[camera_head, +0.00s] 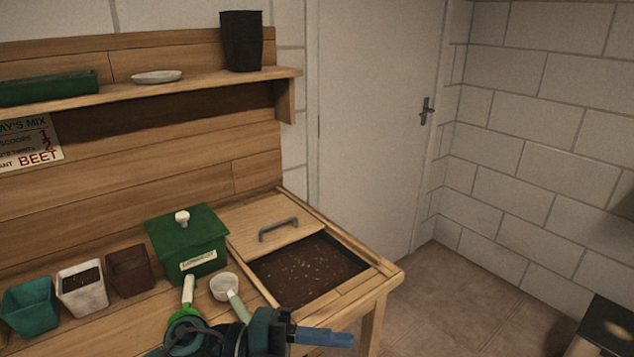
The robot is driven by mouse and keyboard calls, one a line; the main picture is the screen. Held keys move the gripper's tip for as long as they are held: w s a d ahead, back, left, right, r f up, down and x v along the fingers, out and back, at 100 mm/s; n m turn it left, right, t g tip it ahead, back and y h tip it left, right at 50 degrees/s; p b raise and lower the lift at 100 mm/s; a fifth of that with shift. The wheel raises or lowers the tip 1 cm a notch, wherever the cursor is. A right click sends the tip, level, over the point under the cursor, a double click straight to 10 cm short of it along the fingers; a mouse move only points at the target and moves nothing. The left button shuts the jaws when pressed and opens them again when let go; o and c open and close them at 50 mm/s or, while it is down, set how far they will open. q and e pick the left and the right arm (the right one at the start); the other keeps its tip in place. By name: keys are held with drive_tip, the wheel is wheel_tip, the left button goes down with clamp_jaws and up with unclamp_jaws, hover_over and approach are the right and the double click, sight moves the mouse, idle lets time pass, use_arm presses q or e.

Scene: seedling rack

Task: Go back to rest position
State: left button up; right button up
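A gripper with blue fingers (325,337) shows at the bottom centre, its dark arm coming in from the lower left, so I take it as my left gripper. Its fingers point right, in front of the bench's soil bin. I see them edge-on as one blue shape, so I cannot tell whether they are open or shut. Nothing shows held at their tips. My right gripper is out of view.
The bench holds teal (30,309), white (84,294) and brown (128,271) pots, a green lidded box (187,242), a white scoop (223,287) and a soil bin (307,270). The shelf (190,86) overhangs behind.

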use_arm(q)
drive_tip(key=w+a+f+n+t+y, duration=0.2)
drive_tip(key=a+f+n+t+y, duration=0.15)
drive_tip(key=n+t, duration=0.65)
drive_tip(key=w+a+f+n+t+y, duration=0.3)
drive_tip(key=a+n+t+y, duration=0.15)
drive_tip(key=n+t, duration=0.6)
drive_tip(key=s+a+f+n+g+y, duration=0.3)
drive_tip(key=s+a+f+n+g, duration=0.1)
drive_tip(key=f, duration=0.4)
drive_tip(key=s+a+f+n+g+y, duration=0.3)
drive_tip(key=s+a+f+n+g, duration=0.1)
drive_tip(key=s+f, duration=0.3)
wheel_tip(320, 180, down, 2)
drive_tip(key=shift+s+f+n+y, duration=0.15)
drive_tip(key=shift+s+n+y, duration=0.15)
drive_tip(key=shift+n, duration=0.45)
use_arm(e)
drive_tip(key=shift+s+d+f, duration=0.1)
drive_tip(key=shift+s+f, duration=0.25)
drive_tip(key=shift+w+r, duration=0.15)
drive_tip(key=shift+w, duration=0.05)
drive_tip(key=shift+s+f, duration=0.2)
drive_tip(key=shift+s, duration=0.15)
